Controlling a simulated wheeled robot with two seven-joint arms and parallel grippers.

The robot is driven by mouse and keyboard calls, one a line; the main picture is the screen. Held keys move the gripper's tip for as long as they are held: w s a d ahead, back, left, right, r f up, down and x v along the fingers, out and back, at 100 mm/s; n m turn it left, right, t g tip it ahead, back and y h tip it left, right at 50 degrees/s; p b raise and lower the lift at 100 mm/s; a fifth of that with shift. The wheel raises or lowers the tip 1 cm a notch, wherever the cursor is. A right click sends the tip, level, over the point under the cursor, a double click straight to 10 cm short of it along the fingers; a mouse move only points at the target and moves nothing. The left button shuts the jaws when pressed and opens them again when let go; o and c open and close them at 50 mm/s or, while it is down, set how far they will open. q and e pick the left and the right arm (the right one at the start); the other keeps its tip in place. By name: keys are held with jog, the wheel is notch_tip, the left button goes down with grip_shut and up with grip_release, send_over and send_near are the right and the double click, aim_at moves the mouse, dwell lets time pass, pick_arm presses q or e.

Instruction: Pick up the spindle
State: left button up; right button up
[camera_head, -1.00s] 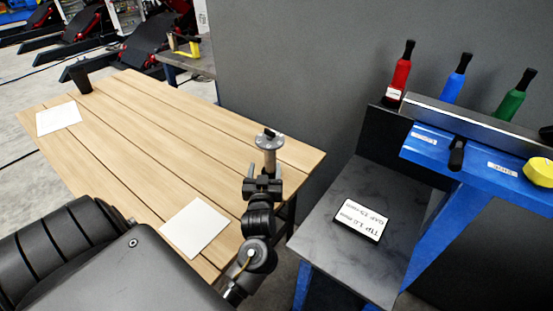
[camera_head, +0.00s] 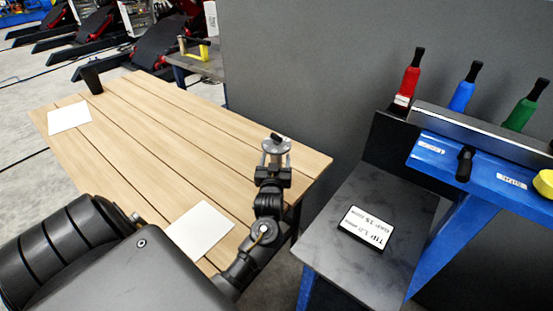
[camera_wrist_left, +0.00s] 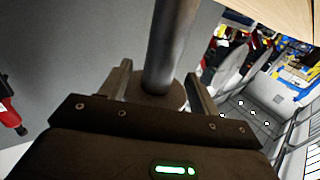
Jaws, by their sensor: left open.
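The spindle (camera_head: 276,147) is a grey metal stem with a wide disc and a small dark knob on top. It shows over the right end of the wooden table in the head view, and what supports it is hidden. My left gripper (camera_head: 272,176) is at the stem, just below the disc. In the left wrist view, the spindle's round bar (camera_wrist_left: 168,45) runs between the two fingers of my left gripper (camera_wrist_left: 163,85), which are open on either side of it. I cannot tell whether either finger touches it. My right gripper is out of view.
The wooden table (camera_head: 150,130) bears two white sheets and a dark cup (camera_head: 92,80). To the right, a dark shelf (camera_head: 350,265) holds a black-framed sign (camera_head: 367,229). Beyond it is a blue rack (camera_head: 450,160) with red, blue and green handled tools. A grey wall stands behind.

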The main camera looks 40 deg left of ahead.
pick_arm(q)
jog(key=x, duration=0.3)
jog(key=shift+w+a, duration=0.15)
jog(key=shift+w, duration=0.05)
grip_shut()
jog(key=shift+r, duration=0.1)
dwell(0.3)
